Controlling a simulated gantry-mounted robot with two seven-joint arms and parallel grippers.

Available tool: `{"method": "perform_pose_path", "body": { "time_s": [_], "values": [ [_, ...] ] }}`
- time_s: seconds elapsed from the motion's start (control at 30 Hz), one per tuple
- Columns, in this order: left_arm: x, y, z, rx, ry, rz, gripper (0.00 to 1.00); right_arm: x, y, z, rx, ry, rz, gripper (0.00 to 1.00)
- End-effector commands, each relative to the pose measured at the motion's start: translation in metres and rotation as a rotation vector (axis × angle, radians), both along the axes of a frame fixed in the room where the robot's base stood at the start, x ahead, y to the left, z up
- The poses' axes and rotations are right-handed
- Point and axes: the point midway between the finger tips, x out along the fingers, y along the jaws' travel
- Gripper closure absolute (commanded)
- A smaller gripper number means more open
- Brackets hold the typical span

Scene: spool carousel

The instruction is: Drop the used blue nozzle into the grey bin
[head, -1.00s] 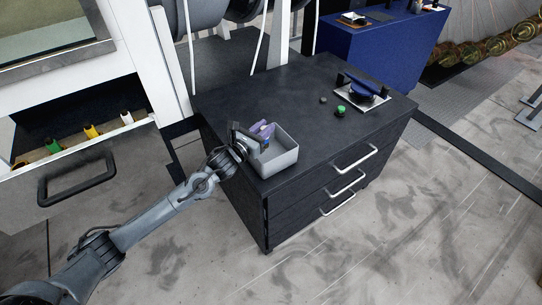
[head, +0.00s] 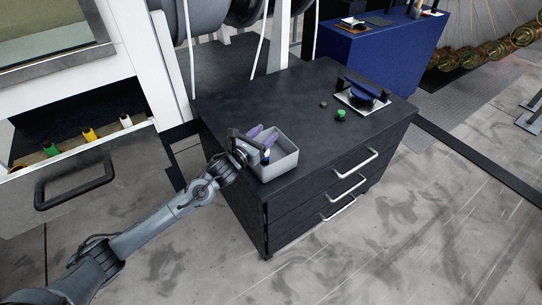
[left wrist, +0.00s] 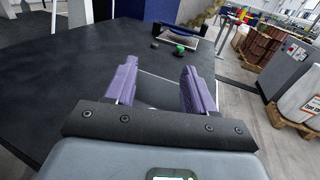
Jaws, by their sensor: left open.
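The grey bin (head: 285,164) stands on the near left part of the black cabinet top. My left gripper (head: 263,137) is over the bin, with its purple fingers spread apart. A small dark blue piece with a light end (head: 266,155) shows just below the fingers, within the bin's outline; it looks like the nozzle, but I cannot tell whether it is falling or resting. In the left wrist view the two purple fingers (left wrist: 158,88) stand wide apart with nothing seen between them except part of the bin (left wrist: 160,77). My right gripper is not in view.
The black cabinet top (head: 270,100) is mostly clear. A green knob (head: 341,114), a dark knob (head: 323,104) and a blue device on a white plate (head: 362,95) lie toward its right.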

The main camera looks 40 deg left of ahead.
Motion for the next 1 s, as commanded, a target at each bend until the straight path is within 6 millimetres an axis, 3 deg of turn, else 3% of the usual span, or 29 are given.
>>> {"method": "perform_pose_path", "body": {
  "time_s": [0.17, 0.7, 1.0],
  "values": [
    [-0.012, 0.001, 0.0, 0.003, 0.002, 0.0, 0.46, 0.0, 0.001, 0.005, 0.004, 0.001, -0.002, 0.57],
    [-0.087, 0.0, 0.001, 0.001, 0.003, 0.0, 0.46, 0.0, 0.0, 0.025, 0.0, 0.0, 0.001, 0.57],
    [-0.106, 0.0, 0.0, 0.0, 0.0, -0.001, 0.46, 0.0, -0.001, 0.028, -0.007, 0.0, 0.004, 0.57]
  ]
}}
